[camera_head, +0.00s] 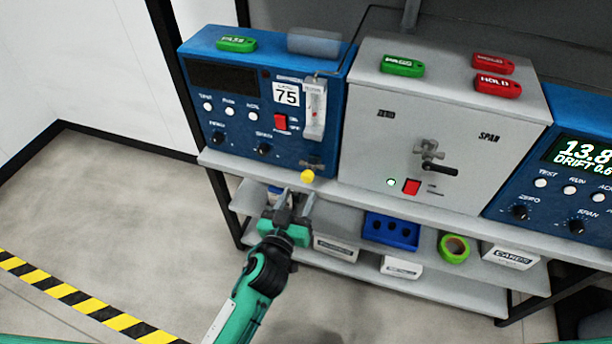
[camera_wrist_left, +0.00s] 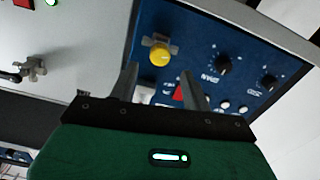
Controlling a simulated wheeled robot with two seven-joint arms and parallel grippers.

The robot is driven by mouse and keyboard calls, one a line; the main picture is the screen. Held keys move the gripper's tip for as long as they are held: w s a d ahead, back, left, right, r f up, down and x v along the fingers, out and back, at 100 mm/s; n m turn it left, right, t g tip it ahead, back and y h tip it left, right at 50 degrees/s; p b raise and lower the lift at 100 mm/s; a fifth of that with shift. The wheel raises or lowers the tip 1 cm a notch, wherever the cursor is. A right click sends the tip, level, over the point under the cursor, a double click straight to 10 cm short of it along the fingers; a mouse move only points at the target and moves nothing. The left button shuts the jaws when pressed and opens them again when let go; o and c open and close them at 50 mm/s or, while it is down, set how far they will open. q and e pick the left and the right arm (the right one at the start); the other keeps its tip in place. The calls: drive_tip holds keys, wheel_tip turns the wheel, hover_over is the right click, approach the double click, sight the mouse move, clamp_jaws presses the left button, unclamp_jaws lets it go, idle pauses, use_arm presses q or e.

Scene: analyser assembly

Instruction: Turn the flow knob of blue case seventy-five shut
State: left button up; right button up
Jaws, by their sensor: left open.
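The blue case (camera_head: 225,150) marked 75 stands at the left end of the upper shelf. Its yellow knob (camera_head: 307,176) sticks out from a metal fitting at the lower right of its front, below a clear flow tube (camera_head: 315,108). I take it to be the flow knob. The yellow knob also shows in the left wrist view (camera_wrist_left: 159,55), beyond the fingertips. My left gripper (camera_head: 293,200) is open and empty, just below and in front of the knob, apart from it. My right gripper is not in view.
A grey case (camera_head: 380,155) with a black-handled valve (camera_head: 436,168) stands close on the right, then another blue case (camera_head: 535,165). The shelf edge (camera_head: 275,180) runs below. Lower shelves hold a blue tray (camera_head: 391,231), green tape (camera_head: 453,248) and boxes. The floor at left is clear.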

sight(306, 180)
use_arm(q)
drive_tip(key=x, duration=0.6)
drive_tip(key=shift+w+d+p, duration=0.1)
drive_tip(key=shift+w+p, duration=0.25)
drive_tip(key=shift+w, duration=0.05)
drive_tip(key=c, duration=1)
